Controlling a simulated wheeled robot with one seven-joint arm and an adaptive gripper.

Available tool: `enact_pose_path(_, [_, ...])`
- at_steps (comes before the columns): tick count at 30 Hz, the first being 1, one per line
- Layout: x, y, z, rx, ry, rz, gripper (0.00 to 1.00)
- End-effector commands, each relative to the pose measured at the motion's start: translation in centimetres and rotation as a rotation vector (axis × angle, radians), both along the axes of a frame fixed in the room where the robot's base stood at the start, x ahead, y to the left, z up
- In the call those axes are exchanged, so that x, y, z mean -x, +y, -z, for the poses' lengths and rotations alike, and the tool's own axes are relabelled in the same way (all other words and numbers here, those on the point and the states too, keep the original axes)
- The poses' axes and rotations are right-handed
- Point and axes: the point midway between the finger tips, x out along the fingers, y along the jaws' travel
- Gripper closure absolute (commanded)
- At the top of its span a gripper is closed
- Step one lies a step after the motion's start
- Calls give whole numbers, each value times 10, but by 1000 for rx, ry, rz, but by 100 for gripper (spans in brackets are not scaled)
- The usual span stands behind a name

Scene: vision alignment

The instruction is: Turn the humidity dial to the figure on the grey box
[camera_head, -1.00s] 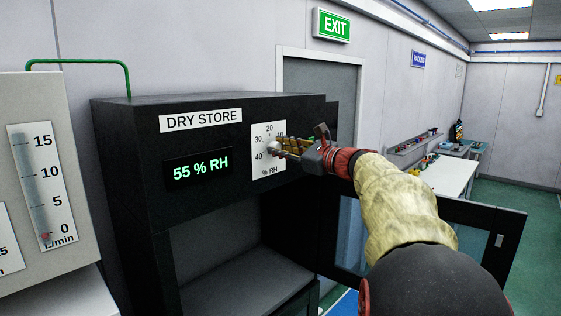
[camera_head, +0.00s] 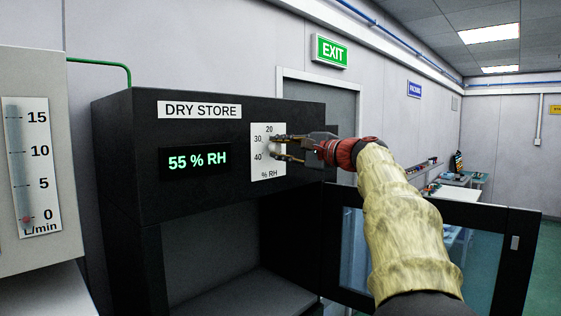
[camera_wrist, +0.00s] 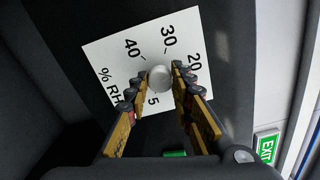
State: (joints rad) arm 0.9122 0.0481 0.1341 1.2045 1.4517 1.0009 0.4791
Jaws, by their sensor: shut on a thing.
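The humidity dial is a pale round knob (camera_head: 272,147) on a white plate (camera_head: 260,174) marked % RH, on the front of the black dry store cabinet (camera_head: 229,110). My gripper (camera_head: 276,148) is at the plate, one finger above the knob and one below. In the wrist view the knob (camera_wrist: 160,78) sits between my two fingertips (camera_wrist: 158,80), and my gripper is shut on it. Figures 20, 30 and 40 show around it; others are partly hidden. I cannot make out a pointer. The green display (camera_head: 197,161) reads 55 % RH.
A light grey box (camera_head: 25,85) at the left edge carries an L/min scale (camera_head: 27,165) with a red marker near 0. The cabinet's glass door (camera_head: 480,255) stands open below my arm. A grey door (camera_head: 325,95) is behind.

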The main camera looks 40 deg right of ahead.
Motion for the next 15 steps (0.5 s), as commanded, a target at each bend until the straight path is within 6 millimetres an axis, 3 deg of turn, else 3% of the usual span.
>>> enact_pose_path(15, [0,0,4,466,-37,-1,100])
